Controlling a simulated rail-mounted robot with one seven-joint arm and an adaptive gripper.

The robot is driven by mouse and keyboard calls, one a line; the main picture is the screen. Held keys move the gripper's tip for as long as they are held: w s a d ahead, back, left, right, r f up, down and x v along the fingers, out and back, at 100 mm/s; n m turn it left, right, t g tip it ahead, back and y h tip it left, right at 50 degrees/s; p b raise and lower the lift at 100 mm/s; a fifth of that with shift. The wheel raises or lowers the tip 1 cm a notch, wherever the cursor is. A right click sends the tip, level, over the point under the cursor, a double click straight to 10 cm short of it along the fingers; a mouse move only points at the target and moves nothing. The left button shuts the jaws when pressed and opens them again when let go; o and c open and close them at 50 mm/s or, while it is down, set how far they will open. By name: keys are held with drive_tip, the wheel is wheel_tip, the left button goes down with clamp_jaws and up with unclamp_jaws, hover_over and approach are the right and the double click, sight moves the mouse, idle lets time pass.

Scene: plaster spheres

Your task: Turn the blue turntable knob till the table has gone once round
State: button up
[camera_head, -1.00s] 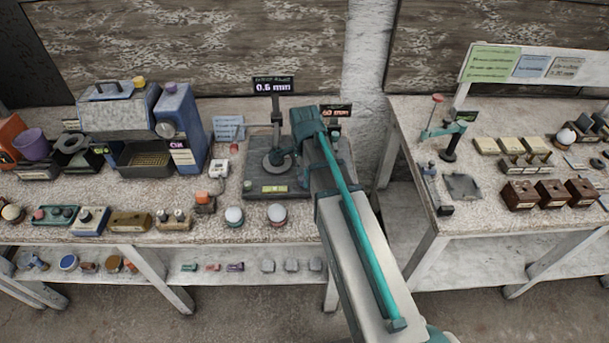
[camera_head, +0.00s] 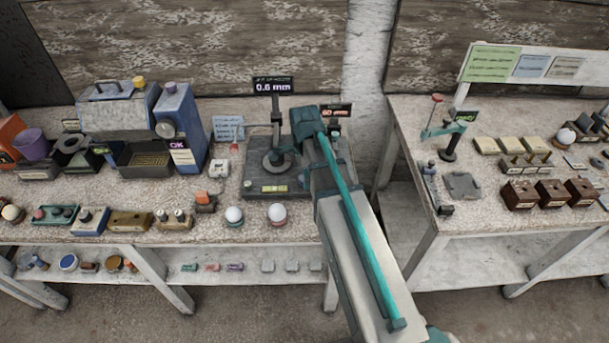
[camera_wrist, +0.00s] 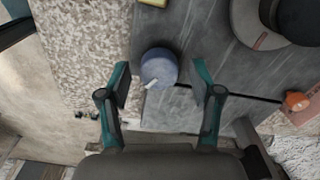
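The blue knob (camera_wrist: 158,67) shows in the wrist view, with a white pointer mark at its lower edge. It sits at the edge of a dark grey base (camera_wrist: 190,105). My gripper (camera_wrist: 162,78) is open, with one teal finger on each side of the knob and a visible gap on both sides. The dark base (camera_head: 262,188) also shows in the head view, with a round turntable (camera_head: 270,163) on it. In that view my gripper and arm hide the knob and the base's right part.
A display reading about 0.6 mm (camera_head: 272,86) stands behind the base. Two pale spheres on stands (camera_head: 234,216) (camera_head: 277,213) sit at the bench's front edge. An orange round knob (camera_wrist: 297,101) is right of the gripper in the wrist view. A second bench (camera_head: 490,225) stands to the right.

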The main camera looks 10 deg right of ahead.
drive_tip(key=shift+r, duration=0.15)
wheel_tip(320, 180, up, 12)
idle(0.7)
drive_tip(key=shift+d+f, duration=0.1)
drive_tip(key=shift+f, duration=0.1)
